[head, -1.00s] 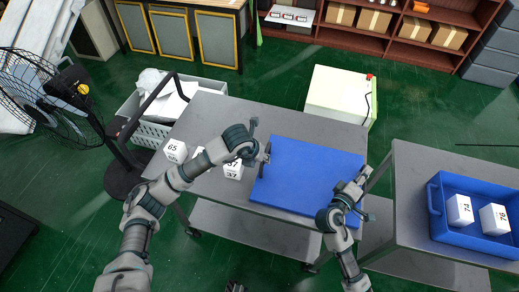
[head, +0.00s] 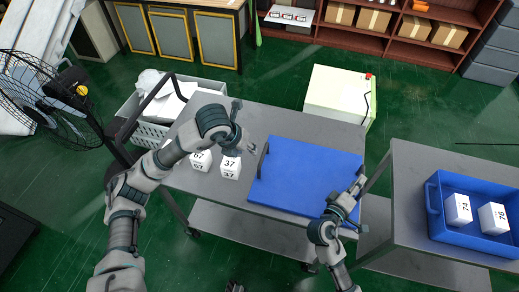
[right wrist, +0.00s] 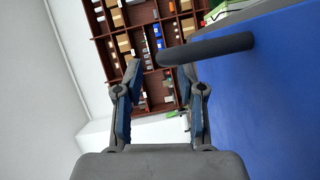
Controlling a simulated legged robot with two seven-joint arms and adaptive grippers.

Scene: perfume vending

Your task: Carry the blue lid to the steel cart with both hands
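The blue lid (head: 305,175) lies flat on the middle grey steel cart (head: 262,118). Its dark left handle (head: 263,160) is bare. My left gripper (head: 238,128) is above the cart, left of the lid and apart from that handle; its fingers are not clear. My right gripper (head: 352,192) is at the lid's right edge. In the right wrist view my right gripper (right wrist: 162,75) is open, with a dark handle bar (right wrist: 215,47) beside and across its right fingertip, and the blue lid (right wrist: 285,100) to the right. I cannot tell if they touch.
White numbered boxes (head: 230,168) stand on the middle cart left of the lid. A second steel cart (head: 412,170) at right holds a blue crate (head: 437,225) with two white boxes. A white cabinet (head: 335,95) stands behind. A fan (head: 45,95) is at left.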

